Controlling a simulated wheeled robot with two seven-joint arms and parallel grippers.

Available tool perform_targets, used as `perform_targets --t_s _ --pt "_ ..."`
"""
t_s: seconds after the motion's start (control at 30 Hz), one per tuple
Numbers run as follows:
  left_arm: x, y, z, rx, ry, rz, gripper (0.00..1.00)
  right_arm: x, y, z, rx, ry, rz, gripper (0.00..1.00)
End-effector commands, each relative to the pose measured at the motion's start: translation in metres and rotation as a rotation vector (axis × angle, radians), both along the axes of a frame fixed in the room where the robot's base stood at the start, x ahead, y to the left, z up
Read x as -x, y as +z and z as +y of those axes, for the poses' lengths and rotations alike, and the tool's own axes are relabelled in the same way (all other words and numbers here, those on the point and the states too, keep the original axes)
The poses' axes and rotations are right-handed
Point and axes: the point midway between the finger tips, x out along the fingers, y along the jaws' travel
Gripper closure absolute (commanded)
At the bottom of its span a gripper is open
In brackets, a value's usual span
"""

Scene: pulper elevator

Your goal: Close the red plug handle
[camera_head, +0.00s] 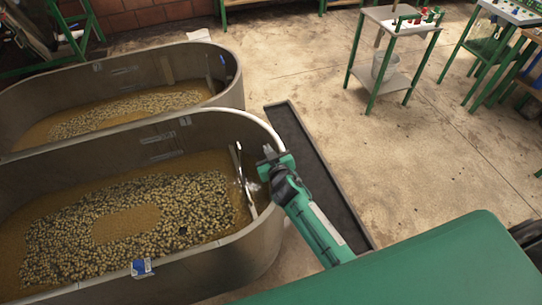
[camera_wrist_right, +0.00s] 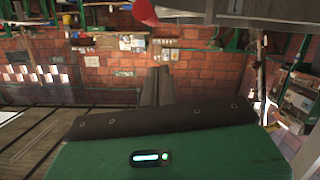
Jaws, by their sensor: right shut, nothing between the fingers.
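A red rounded piece (camera_wrist_right: 145,12), which looks like the plug handle, shows at the top edge of the right wrist view, partly cut off. It lies beyond and slightly left of my right gripper's fingertips (camera_wrist_right: 161,72), with a gap in the picture. The fingers are together and empty. In the head view, my right gripper (camera_head: 268,150) is over the right rim of the nearer metal tank (camera_head: 262,245), beside a pale upright rod (camera_head: 240,170) inside it. I cannot make out the red handle in the head view. My left gripper is not in view.
The nearer tank holds brownish liquid and many beans. A second similar tank (camera_head: 226,62) stands behind it. A dark floor channel (camera_head: 310,160) runs along the right of the tanks. A green-legged table (camera_head: 385,14) stands at the back right. Concrete floor between is clear.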

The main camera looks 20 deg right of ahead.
Motion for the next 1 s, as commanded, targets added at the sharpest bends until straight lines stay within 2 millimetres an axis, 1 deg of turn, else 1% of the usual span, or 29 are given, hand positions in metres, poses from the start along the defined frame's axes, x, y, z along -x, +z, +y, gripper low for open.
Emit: perform_targets --t_s 0.03,0.1,0.2,0.37,0.77,0.87,1.0 --pt "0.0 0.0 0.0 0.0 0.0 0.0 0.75 0.0 -0.01 -0.002 0.001 -0.003 0.005 1.0" --pt "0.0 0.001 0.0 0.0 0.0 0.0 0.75 0.001 -0.021 -0.004 -0.001 -0.002 0.006 1.0" --pt "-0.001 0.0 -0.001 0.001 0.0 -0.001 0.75 0.0 -0.031 -0.006 0.0 -0.003 0.002 1.0" --pt "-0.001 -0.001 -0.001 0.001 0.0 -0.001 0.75 0.0 -0.039 -0.008 0.0 -0.001 0.001 1.0" --pt "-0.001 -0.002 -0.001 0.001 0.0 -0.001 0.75 0.0 -0.041 -0.008 0.0 -0.001 0.001 1.0" --pt "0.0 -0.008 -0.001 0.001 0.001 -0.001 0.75 0.0 -0.047 -0.008 0.0 -0.001 0.001 1.0" --pt "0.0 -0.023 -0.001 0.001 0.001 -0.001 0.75 0.001 -0.062 -0.008 -0.002 -0.002 0.002 1.0"
